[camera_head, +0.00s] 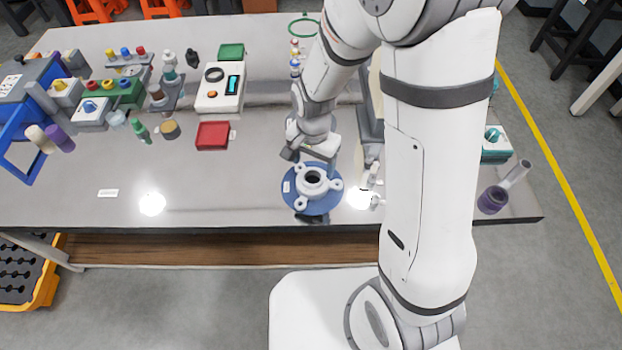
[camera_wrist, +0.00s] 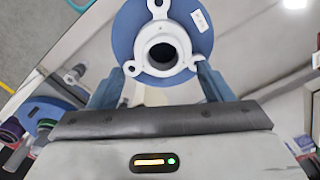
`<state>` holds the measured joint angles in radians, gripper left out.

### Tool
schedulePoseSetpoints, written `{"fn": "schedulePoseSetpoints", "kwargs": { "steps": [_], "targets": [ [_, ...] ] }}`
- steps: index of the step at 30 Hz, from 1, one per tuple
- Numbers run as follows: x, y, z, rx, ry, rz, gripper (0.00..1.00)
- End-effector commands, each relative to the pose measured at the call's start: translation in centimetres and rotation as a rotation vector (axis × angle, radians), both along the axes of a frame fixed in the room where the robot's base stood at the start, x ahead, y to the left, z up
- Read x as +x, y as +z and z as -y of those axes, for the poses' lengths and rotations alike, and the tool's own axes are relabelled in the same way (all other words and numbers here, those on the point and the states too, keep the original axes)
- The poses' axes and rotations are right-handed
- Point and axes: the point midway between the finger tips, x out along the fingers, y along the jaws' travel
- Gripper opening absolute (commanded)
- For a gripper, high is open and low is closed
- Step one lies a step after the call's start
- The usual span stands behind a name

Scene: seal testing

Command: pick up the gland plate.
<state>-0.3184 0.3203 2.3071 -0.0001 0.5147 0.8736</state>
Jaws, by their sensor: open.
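The gland plate appears to be the light grey ring with several rounded ears and a dark central hole (camera_head: 302,190). It lies flat on a round blue mat (camera_head: 323,207) near the table's front edge. In the wrist view the gland plate (camera_wrist: 143,50) is at top centre, on the blue mat (camera_wrist: 122,28) with a white label. My gripper (camera_head: 318,163) is just behind and above the plate in the head view. In the wrist view its two blue-grey fingers (camera_wrist: 160,72) are apart, one on either side of the plate's near part. Whether they touch it I cannot tell.
A red tray (camera_head: 212,136) and a white instrument (camera_head: 219,100) stand to the left. Another blue round piece (camera_wrist: 40,112) shows at left in the wrist view. The front left tabletop is mostly clear.

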Motion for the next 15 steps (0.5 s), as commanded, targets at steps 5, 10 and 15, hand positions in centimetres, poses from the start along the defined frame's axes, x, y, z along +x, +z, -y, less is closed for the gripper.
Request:
{"fn": "schedulePoseSetpoints", "kwargs": {
  "steps": [5,10,15],
  "targets": [
    [0.1,-1.6,0.0,-0.001,0.0,-0.003,0.73],
    [0.4,-3.8,-0.1,-0.001,0.0,-0.004,0.73],
    [0.4,-5.7,-0.1,-0.001,0.0,-0.003,0.73]
  ]
}}
